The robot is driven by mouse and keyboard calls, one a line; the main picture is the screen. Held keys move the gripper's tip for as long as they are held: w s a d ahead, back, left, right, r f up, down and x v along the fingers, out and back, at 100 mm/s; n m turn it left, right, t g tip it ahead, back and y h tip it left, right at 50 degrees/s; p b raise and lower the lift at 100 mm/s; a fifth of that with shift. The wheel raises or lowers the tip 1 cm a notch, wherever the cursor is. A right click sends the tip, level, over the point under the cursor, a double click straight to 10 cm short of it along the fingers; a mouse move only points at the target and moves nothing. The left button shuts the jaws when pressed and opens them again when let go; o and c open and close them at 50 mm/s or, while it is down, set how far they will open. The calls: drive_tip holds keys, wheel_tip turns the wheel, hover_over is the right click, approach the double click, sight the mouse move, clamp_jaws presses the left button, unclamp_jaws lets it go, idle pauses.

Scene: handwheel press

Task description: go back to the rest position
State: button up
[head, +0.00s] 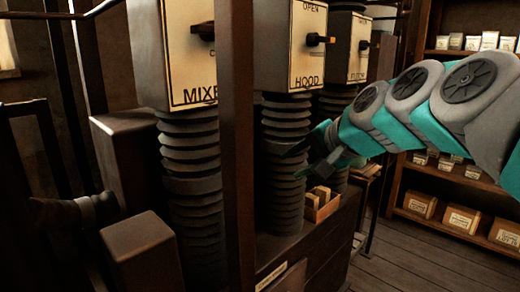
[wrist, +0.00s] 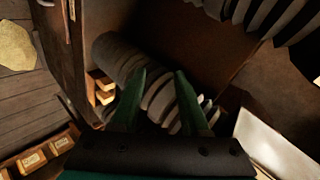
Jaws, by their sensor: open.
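My gripper (head: 303,158) is in the middle of the head view, at the end of my teal and grey arm that reaches in from the right. It is in front of the ribbed dark column under the box marked HOOD (head: 290,50). In the wrist view, its two green fingers (wrist: 160,98) stand apart with nothing held between them. Behind them is a ribbed column (wrist: 150,75). I cannot tell whether the fingers touch it.
A box marked MIXE (head: 190,60) and another lettered box (head: 357,48) stand on ribbed columns. A dark upright post (head: 237,150) crosses the head view. A small wooden crate (head: 320,205) sits on the cabinet. Shelves (head: 440,215) with boxes stand right; wooden floor (head: 410,265) is clear.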

drive_tip(key=s+f+n+g+h, duration=0.35)
drive_tip(key=s+f+g, duration=0.25)
drive_tip(key=s+f, duration=1.15)
drive_tip(key=s+d+f+n+g+h, duration=0.1)
drive_tip(key=s+d+f+n+g, duration=0.1)
drive_tip(key=s+f, duration=0.3)
drive_tip(key=s+d+f+n+g+h, duration=0.1)
drive_tip(key=s+d+f, duration=0.4)
drive_tip(key=s, duration=0.5)
drive_tip(key=shift+s+d+f+n+g+h, duration=0.15)
drive_tip(key=shift+f+n+g+h, duration=0.2)
drive_tip(key=shift+f+g, duration=0.45)
